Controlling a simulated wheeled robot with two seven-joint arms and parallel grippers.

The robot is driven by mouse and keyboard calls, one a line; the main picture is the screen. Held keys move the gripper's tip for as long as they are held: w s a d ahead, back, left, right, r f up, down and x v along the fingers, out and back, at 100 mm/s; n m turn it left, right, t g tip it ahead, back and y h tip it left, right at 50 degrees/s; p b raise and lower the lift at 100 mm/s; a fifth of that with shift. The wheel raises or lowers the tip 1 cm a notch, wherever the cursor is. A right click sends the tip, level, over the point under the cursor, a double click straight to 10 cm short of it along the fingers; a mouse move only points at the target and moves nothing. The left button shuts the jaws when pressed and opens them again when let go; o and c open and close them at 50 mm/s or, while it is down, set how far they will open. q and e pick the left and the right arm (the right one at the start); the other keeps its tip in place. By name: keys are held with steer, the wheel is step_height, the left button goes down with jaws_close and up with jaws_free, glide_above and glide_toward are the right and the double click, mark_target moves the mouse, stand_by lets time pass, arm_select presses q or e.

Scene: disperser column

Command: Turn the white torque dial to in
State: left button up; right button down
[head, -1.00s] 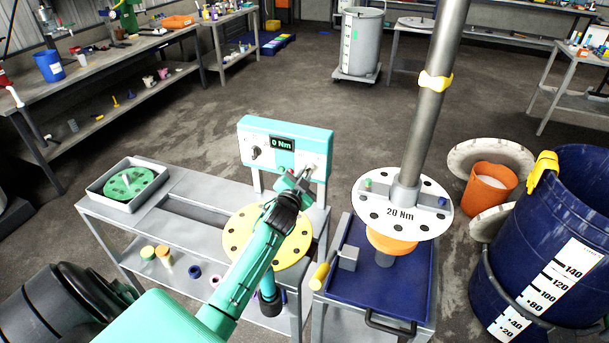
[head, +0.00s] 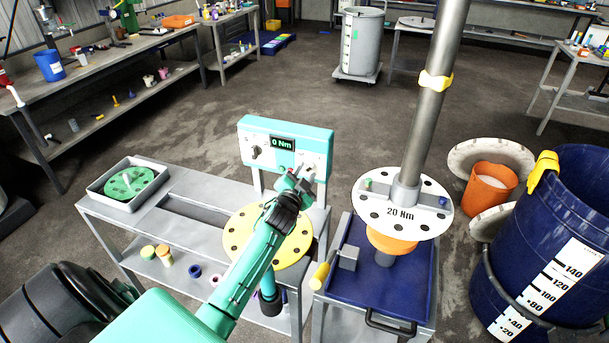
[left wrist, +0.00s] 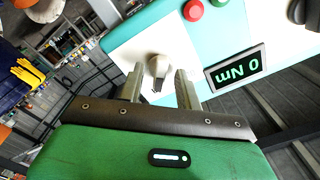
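The teal control panel (head: 243,130) stands at the back of the grey cart, and its display (head: 282,143) reads 0 Nm. My left gripper (head: 304,176) is at the panel's right side and largely covers the dial there in the head view. In the left wrist view, the pale dial (left wrist: 158,68) sits on a white plate, framed between the two fingertips of my left gripper (left wrist: 158,88). The fingers are open, with gaps showing on both sides of the dial. The display (left wrist: 237,70) appears upside down there. My right gripper is not in view.
A black knob (head: 256,153) is on the panel's left. A red button (left wrist: 193,10) and a green button (left wrist: 218,4) are beside the dial plate. A yellow disc (head: 240,222) lies below my arm. A steel column (head: 432,110) with a white 20 Nm disc (head: 402,228) stands right.

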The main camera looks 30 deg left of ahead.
arm_select(q)
steer(key=shift+s, duration=0.1)
steer(key=b+v, duration=0.3)
steer(key=v, duration=1)
steer(key=shift+s+d, duration=0.15)
steer(key=shift+s, duration=0.15)
